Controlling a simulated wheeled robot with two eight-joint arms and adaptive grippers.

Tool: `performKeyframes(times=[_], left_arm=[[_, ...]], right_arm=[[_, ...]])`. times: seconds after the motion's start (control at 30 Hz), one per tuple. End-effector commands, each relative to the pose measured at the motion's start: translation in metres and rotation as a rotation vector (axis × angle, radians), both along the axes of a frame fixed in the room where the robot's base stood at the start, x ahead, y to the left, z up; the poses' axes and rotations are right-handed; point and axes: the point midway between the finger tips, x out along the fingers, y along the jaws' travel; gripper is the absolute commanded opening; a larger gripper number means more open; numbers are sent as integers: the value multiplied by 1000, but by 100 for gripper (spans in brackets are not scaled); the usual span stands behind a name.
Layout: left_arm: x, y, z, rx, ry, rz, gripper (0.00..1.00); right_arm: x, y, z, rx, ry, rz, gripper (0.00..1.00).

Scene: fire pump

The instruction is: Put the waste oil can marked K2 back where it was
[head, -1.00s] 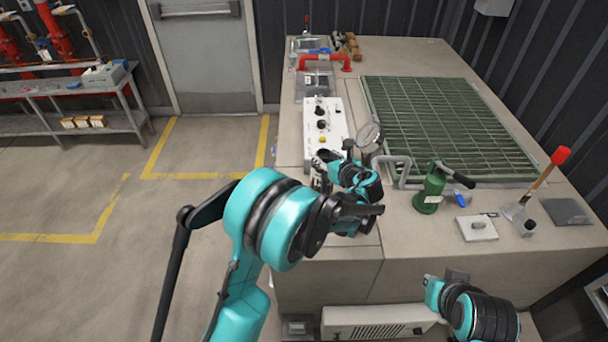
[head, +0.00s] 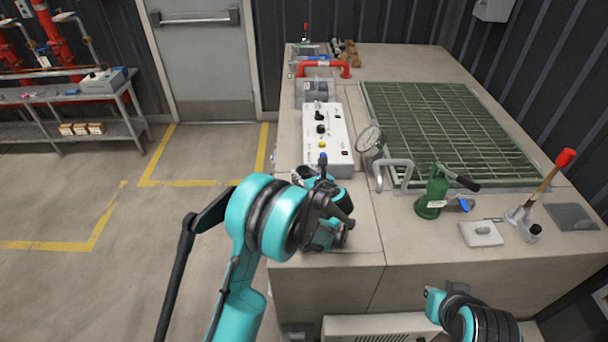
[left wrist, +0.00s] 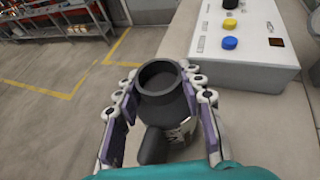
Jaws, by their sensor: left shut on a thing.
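My left gripper (head: 306,176) is over the bench's near left edge, just in front of the white control box. In the left wrist view, its fingers (left wrist: 162,100) are shut on a dark grey can (left wrist: 163,80) with a round open mouth, one finger on each side. A pale label with dark marks is partly visible on the can's side, but I cannot read it. In the head view the can is mostly hidden by the gripper. My right arm shows at the bottom right; its gripper (head: 436,303) is too unclear to judge.
The white control box (head: 326,138) stands close beyond my left gripper. A gauge (head: 369,138) and grey bent pipe (head: 394,172) stand to its right, then a green hand pump (head: 433,192). A green grating (head: 450,130) covers the bench's middle. Bare bench top lies near the front.

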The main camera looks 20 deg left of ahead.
Motion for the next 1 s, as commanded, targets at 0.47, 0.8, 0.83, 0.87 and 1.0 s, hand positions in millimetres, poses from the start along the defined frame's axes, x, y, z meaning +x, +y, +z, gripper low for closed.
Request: performKeyframes(times=[0.47, 0.8, 0.83, 0.87, 1.0], left_arm=[[0, 0, -2, 0, 0, 0, 59], [-9, -8, 8, 0, 0, -2, 59], [-13, -12, 10, 0, 0, -3, 59], [-18, -15, 12, 0, 0, -3, 59], [-41, -34, 25, 0, 1, -4, 59]], right_arm=[[0, 0, -2, 0, 0, 0, 0], [0, 0, 4, 0, 0, 0, 0], [0, 0, 6, 0, 0, 0, 0], [0, 0, 7, 0, 0, 0, 0], [0, 0, 13, 0, 0, 0, 0]])
